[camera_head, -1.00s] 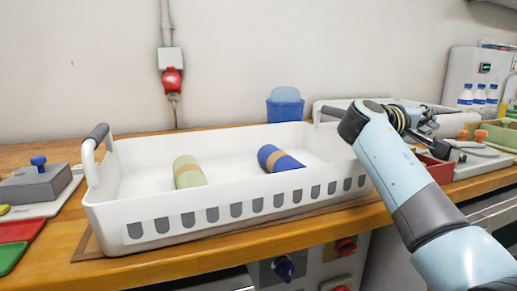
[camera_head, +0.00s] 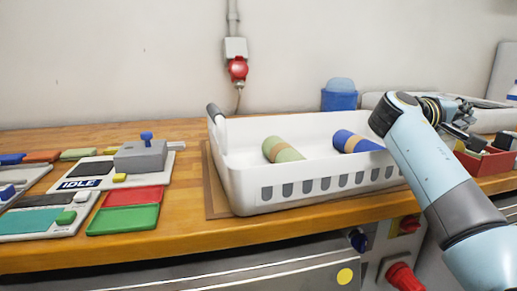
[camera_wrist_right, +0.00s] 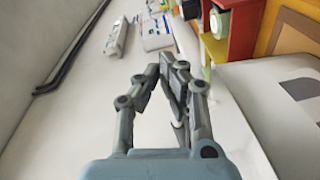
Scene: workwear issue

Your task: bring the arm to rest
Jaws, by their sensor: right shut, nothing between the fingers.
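My right arm (camera_head: 425,160) comes in from the lower right in the head view and bends at the basket's right end. Its gripper (camera_head: 462,125) is beyond the basket, partly hidden by my own wrist. In the right wrist view the gripper (camera_wrist_right: 168,78) has its fingers together with nothing between them. My left gripper is not in view.
A white basket (camera_head: 300,198) holds a green roll (camera_head: 282,150) and a blue roll (camera_head: 356,142). A red bin (camera_head: 485,163) stands close to my right gripper. A blue container (camera_head: 339,98) stands behind the basket. Red and green trays (camera_head: 122,219) lie left. Wood between is bare.

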